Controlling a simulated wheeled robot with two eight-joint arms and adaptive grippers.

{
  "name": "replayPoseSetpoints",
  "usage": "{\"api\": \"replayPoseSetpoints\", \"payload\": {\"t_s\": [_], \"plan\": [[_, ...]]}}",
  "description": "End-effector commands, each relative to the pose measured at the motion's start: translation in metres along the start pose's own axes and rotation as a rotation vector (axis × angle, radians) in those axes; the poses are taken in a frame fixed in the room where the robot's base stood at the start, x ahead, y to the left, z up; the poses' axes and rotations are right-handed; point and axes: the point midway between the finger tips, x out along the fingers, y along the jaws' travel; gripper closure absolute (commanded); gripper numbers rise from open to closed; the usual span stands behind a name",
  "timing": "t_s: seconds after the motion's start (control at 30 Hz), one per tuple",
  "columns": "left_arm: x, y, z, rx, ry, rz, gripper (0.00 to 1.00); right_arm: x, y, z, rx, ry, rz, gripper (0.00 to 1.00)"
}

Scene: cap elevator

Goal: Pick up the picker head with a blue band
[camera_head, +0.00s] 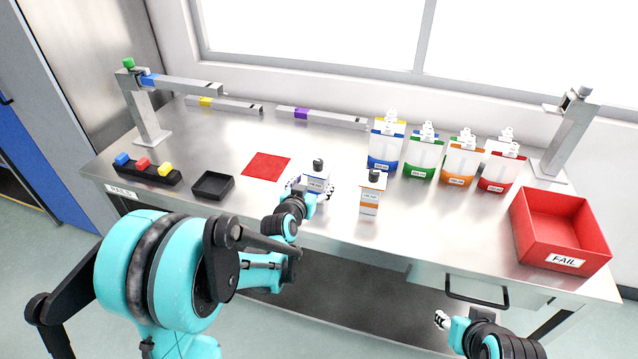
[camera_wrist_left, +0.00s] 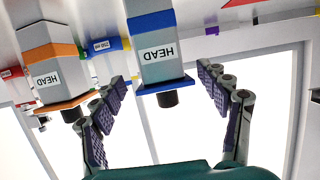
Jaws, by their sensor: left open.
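The picker head with a blue band (camera_head: 318,176) stands upright on the steel bench, white with a HEAD label and a dark knob on top. My left gripper (camera_head: 313,188) is at it, open, with its fingers on either side. In the left wrist view, which looks upside down, the blue-banded head (camera_wrist_left: 158,50) lies between the spread fingers (camera_wrist_left: 160,74); I cannot tell whether they touch it. An orange-banded head (camera_head: 370,194) stands just right of it and also shows in the wrist view (camera_wrist_left: 52,70). My right gripper (camera_head: 441,320) is low, off the bench front; its opening is unclear.
Several colored pouches (camera_head: 424,155) stand behind and to the right. A red FAIL bin (camera_head: 560,228) is at the right end. A black tray (camera_head: 212,186), a red mat (camera_head: 266,166) and a block holder (camera_head: 147,174) lie to the left. The bench front right of the orange-banded head is clear.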

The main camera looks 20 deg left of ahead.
Motion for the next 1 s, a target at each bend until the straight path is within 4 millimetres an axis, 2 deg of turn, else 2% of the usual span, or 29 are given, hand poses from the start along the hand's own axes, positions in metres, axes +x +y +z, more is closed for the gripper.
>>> {"api": "replayPoseSetpoints", "payload": {"t_s": [0.17, 0.4, 0.67, 0.93, 1.0], "plan": [[0.017, 0.000, 0.001, 0.000, -0.001, 0.001, 0.25, 0.005, 0.000, 0.003, 0.000, 0.000, 0.000, 0.60], [0.053, 0.000, 0.002, 0.000, -0.001, 0.000, 0.25, 0.014, 0.000, 0.009, 0.000, 0.000, 0.000, 0.60], [0.057, 0.000, 0.000, 0.000, -0.001, 0.000, 0.25, 0.013, 0.000, 0.009, 0.000, 0.000, 0.000, 0.60], [0.057, 0.000, 0.000, 0.000, -0.002, 0.000, 0.95, 0.013, 0.000, 0.009, 0.000, 0.000, 0.000, 0.60], [0.057, 0.000, 0.000, 0.000, -0.002, 0.001, 0.95, 0.013, 0.000, 0.009, 0.000, 0.000, 0.000, 0.60]]}}
